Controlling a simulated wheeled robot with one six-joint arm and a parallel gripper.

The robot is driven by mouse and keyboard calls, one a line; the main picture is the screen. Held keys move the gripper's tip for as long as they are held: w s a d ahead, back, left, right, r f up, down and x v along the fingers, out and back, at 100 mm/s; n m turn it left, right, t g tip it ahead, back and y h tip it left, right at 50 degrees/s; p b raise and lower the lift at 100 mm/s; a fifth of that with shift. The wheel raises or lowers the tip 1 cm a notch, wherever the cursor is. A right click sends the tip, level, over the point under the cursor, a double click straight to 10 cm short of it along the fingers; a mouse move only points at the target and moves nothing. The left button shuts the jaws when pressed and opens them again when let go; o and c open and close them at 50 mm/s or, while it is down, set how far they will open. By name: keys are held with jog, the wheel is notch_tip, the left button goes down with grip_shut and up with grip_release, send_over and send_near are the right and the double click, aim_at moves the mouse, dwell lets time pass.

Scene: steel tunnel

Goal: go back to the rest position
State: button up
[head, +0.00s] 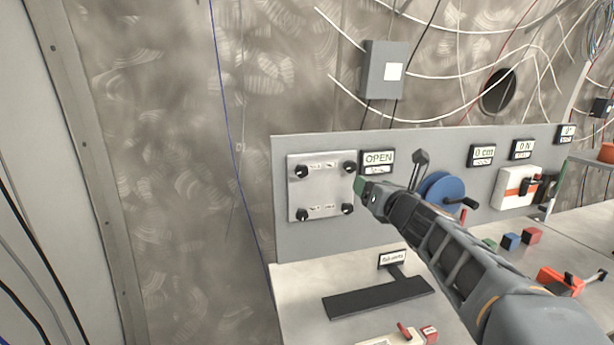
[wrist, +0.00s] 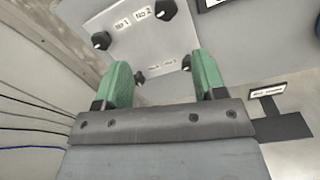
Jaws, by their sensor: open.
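My gripper (head: 360,187) is in front of the grey panel, just right of the light metal plate (head: 319,212) with several black knobs. In the wrist view my gripper (wrist: 160,82) has its two green fingers apart, with nothing between them but the plate (wrist: 162,42) behind. The fingertips appear apart from the knobs, though the exact distance is hard to tell. My arm crosses the head view from the lower right and hides part of the panel and bench.
The panel (head: 280,190) carries an "OPEN" display (head: 378,162), a blue wheel (head: 440,193) with a crank and a white-and-orange switch box (head: 516,188). On the bench are a black T-shaped piece (head: 375,298), a blue block (head: 510,241) and a red block (head: 532,235). Open space lies left of the panel.

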jog(key=s+a+f+n+g+y, duration=0.1)
jog(key=s+a+f+n+g, duration=0.3)
jog(key=f+n, duration=0.55)
jog(key=s+a+f+n+g+y, duration=0.15)
jog(key=s+f+n+g, duration=0.4)
jog(key=n, duration=0.75)
jog(key=s+d+f+n+g+h, duration=0.3)
jog(key=s+f+n+h, duration=0.3)
jog(key=s+f+n, duration=0.3)
jog(key=shift+s+n+g+p, duration=0.4)
jog(key=shift+s+n+g, duration=0.35)
jog(key=shift+s+n, duration=1.7)
jog(key=shift+w+h, duration=0.1)
jog(key=shift+h, duration=0.15)
